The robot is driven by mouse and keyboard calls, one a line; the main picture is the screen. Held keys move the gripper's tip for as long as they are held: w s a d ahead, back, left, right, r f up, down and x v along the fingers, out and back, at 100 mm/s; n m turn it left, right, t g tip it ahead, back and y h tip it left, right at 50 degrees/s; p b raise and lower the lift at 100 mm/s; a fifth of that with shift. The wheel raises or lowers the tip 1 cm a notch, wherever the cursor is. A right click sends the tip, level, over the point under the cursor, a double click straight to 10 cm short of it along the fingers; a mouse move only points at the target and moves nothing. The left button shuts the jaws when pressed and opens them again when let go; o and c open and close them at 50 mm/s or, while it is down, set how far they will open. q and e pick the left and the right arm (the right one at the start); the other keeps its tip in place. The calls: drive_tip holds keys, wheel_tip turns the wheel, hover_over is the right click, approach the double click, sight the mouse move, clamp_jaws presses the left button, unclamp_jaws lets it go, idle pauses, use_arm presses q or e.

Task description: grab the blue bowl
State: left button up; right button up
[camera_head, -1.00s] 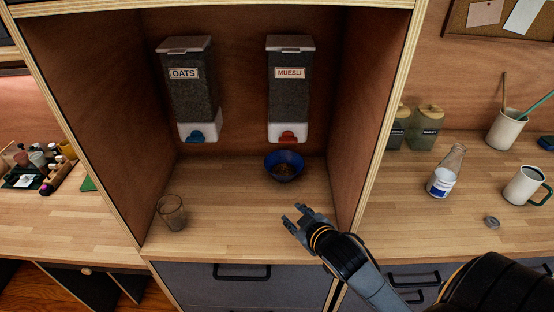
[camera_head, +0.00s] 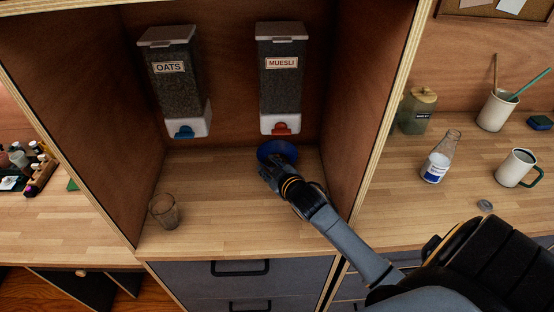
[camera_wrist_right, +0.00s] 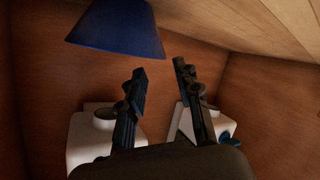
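The blue bowl (camera_head: 277,149) stands on the cabinet shelf, under the muesli dispenser. My right gripper (camera_head: 271,168) reaches in at its near side and hides part of it. In the right wrist view the bowl (camera_wrist_right: 115,28) shows upside down at the top. My right gripper (camera_wrist_right: 160,70) is open there, with a gap between its two fingers. The bowl's rim lies just beyond the fingertips; I cannot tell if they touch. The bowl's contents are hidden now. My left gripper is not in view.
The muesli dispenser (camera_head: 281,85) and oats dispenser (camera_head: 176,85) hang on the back wall. A glass (camera_head: 164,211) stands at the shelf's front left. The cabinet's right wall (camera_head: 365,110) is close to my arm. The shelf between glass and bowl is clear.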

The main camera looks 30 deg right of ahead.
drive_tip(key=x, duration=0.2)
drive_tip(key=p+x, duration=0.1)
drive_tip(key=x, duration=0.1)
drive_tip(key=shift+w+f, duration=0.3)
drive_tip(key=shift+f, duration=0.15)
clamp_jaws()
